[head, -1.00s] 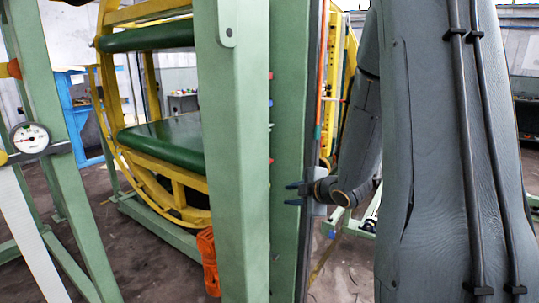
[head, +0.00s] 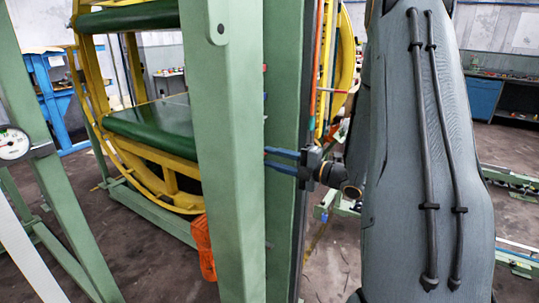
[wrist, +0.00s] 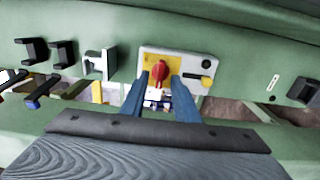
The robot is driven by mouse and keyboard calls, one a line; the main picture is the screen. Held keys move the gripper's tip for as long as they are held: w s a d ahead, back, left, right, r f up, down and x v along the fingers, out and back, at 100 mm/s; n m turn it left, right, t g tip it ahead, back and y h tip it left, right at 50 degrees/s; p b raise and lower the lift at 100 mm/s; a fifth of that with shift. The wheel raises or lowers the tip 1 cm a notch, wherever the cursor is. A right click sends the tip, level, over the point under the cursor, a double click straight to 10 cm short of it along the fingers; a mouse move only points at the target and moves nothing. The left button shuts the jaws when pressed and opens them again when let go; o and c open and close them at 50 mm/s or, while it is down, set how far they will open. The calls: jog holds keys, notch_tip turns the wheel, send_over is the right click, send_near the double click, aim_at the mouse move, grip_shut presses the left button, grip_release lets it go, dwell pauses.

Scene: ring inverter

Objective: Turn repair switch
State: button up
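The repair switch looks to be the red rotary knob (wrist: 160,74) on a yellow square, set in a pale plate (wrist: 196,66) on a green beam in the wrist view. The knob's handle stands roughly upright. My gripper (wrist: 159,80) has two blue fingers, apart, one either side of the knob's lower part. I cannot tell whether they touch it. In the head view my gripper (head: 282,160) reaches left past the green post, its two fingers apart. The knob is hidden there.
Black brackets (wrist: 62,54) and a white bracket (wrist: 100,64) stick out left of the switch plate. A black and yellow button (wrist: 207,72) sits at its right. Green posts (head: 235,150) stand close to my arm; a yellow ring frame (head: 165,185) is behind them.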

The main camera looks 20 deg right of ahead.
jog(key=shift+x, duration=0.9)
jog(key=shift+c, duration=0.4)
grip_shut()
